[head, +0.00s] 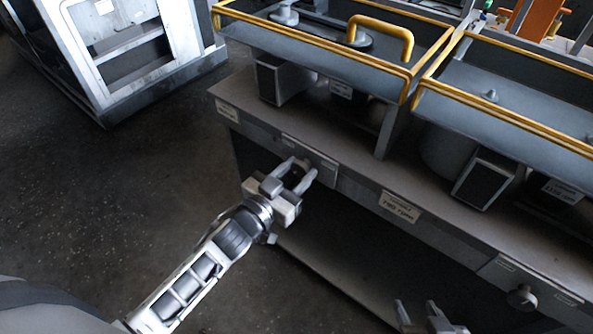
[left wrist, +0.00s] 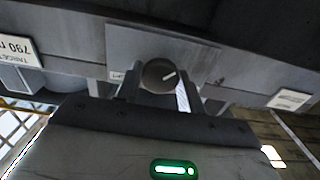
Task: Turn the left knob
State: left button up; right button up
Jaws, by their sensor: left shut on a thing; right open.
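The left knob is a round grey dial with a light pointer line, between my fingers in the left wrist view (left wrist: 158,76). It sits on a plate (head: 311,159) on the front face of the grey bench. My left gripper (head: 298,176) is shut on this knob, one finger on each side; in the head view the fingers partly hide it. My right gripper (head: 418,318) is open and empty at the bottom edge of the head view, below and left of the right knob (head: 521,297).
The grey bench (head: 350,175) carries yellow-railed trays (head: 310,45) above. Labels (head: 399,207) are on its front edge. A white-framed cabinet (head: 110,55) stands at the upper left. The dark floor (head: 120,180) is clear at left.

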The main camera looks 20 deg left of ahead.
pick_arm(q)
jog(key=shift+m, duration=3.1)
jog(key=o, duration=1)
jog(key=shift+c, duration=0.2)
jog(key=b+v, duration=0.1)
jog(key=v, duration=1.5)
